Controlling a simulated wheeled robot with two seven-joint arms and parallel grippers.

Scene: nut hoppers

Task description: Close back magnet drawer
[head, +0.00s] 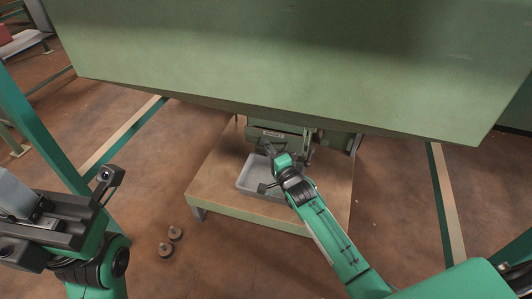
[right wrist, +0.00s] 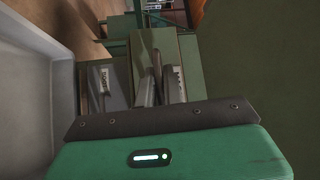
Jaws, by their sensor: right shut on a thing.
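A green drawer unit (head: 278,131) stands under the large green hopper panel (head: 300,60).
A grey tray (head: 246,180) lies on the low wooden platform (head: 218,167), below my right gripper; its wall (right wrist: 35,90) is at the left in the right wrist view. The hopper panel overhangs closely. Round metal parts (head: 170,241) lie on the floor at the lower left.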

